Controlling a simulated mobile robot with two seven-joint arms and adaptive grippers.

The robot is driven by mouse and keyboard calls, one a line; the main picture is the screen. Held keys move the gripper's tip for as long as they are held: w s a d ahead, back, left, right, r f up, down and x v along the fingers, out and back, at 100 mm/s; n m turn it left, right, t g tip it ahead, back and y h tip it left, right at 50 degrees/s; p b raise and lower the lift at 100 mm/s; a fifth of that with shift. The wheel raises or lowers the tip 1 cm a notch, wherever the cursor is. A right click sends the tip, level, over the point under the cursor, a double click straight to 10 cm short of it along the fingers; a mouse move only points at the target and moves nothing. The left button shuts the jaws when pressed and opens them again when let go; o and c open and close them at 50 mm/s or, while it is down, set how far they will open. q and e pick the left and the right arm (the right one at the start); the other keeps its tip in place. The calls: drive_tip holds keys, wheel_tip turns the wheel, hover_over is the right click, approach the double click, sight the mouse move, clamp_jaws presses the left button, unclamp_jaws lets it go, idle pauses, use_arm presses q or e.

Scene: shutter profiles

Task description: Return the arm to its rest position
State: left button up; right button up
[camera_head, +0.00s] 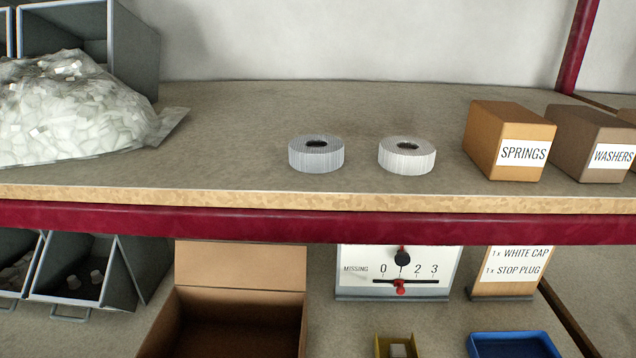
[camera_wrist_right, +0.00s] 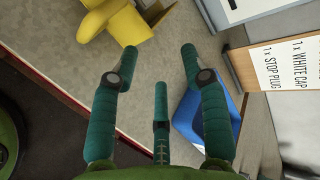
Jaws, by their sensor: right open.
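My right gripper (camera_wrist_right: 160,75) shows in the right wrist view with its green fingers spread and nothing between them. It hangs above the lower worktop (camera_wrist_right: 150,30). A blue tray (camera_wrist_right: 187,118) lies partly behind its right finger. A yellow holder (camera_wrist_right: 97,22) lies beyond the left finger. No arm or gripper of mine shows in the head view, and my left gripper is in neither view.
The upper shelf (camera_head: 240,105) holds two ribbed white rolls (camera_head: 316,160), a springs box (camera_head: 510,140), a washers box (camera_head: 592,143) and a bag of white parts (camera_head: 75,110). Below stand an open cardboard box (camera_head: 240,265), a gauge sign (camera_head: 398,272), grey bins (camera_head: 90,275) and a label card (camera_head: 510,270).

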drive_tip(key=s+a+n+g, duration=0.1)
drive_tip(key=n, duration=0.1)
drive_tip(key=s+a+f+n+g, duration=0.1)
drive_tip(key=n, duration=0.1)
drive_tip(key=s+a+n, duration=0.2)
drive_tip(key=shift+f+n+g+y, duration=0.3)
drive_tip(key=shift+f+g+y, duration=0.1)
drive_tip(key=s+a+f+n+g+h, duration=0.15)
drive_tip(key=s+n+g, duration=0.45)
drive_tip(key=s+n, duration=0.85)
wheel_tip(320, 180, down, 22)
drive_tip(key=s+g, duration=0.1)
drive_tip(key=s, duration=0.1)
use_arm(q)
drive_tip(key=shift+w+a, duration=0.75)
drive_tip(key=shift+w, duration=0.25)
use_arm(e)
drive_tip(key=s+d+f+g, duration=0.1)
drive_tip(key=s+d+f, duration=0.1)
drive_tip(key=s+f, duration=1.3)
drive_tip(key=shift+s+d, duration=0.3)
drive_tip(key=shift+s, duration=0.35)
